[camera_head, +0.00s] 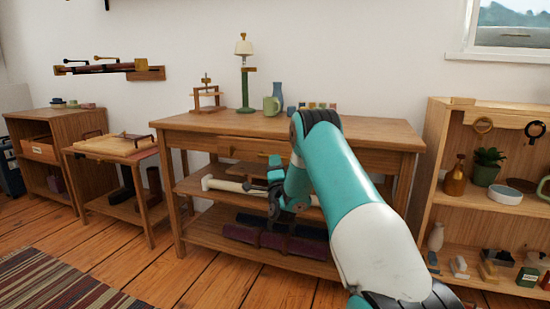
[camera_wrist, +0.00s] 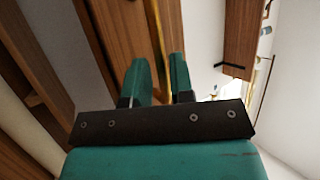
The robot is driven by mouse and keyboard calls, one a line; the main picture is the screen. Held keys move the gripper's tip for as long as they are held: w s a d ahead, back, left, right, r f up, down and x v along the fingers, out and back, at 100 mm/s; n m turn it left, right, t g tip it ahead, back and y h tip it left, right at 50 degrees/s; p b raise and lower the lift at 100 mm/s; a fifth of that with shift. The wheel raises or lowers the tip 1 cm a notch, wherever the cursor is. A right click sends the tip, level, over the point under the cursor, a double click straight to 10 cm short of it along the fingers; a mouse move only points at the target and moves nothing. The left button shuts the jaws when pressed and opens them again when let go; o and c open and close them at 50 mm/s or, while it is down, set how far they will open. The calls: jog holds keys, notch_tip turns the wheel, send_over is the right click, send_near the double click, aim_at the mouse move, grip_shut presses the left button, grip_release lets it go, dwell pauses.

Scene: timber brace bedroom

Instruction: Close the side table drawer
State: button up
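The wooden side table (camera_head: 370,130) stands against the wall at the centre of the head view. Its drawer front (camera_head: 232,150) shows below the top, and its left part appears to stand out a little; my arm hides the right part. A small brass-coloured handle (camera_head: 263,155) shows near my gripper (camera_head: 275,175), which is in front of the table just below drawer height. In the wrist view my gripper (camera_wrist: 159,78) has its two teal fingers apart with nothing between them. Wood panels (camera_wrist: 115,35) and a thin yellow strip (camera_wrist: 158,35) lie beyond the fingertips; contact cannot be told.
A green lamp (camera_head: 244,85), a green mug (camera_head: 271,106) and a blue vase (camera_head: 278,92) stand on the tabletop. Dark rolls (camera_head: 275,242) lie on the low shelf. A shelf unit (camera_head: 435,150) stands right, a smaller table (camera_head: 120,150) left. The floor in front is clear.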

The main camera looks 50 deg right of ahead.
aim_at(280, 153)
jog(key=shift+p+x, duration=0.55)
jog(key=shift+x, duration=0.85)
grip_shut()
jog(key=d, duration=0.1)
jog(key=w+d, duration=0.1)
jog(key=d, duration=0.2)
jog(key=shift+w, duration=0.4)
jog(key=shift+d+r, duration=0.1)
grip_release()
jog(key=shift+d, duration=0.1)
jog(key=shift+b, duration=0.3)
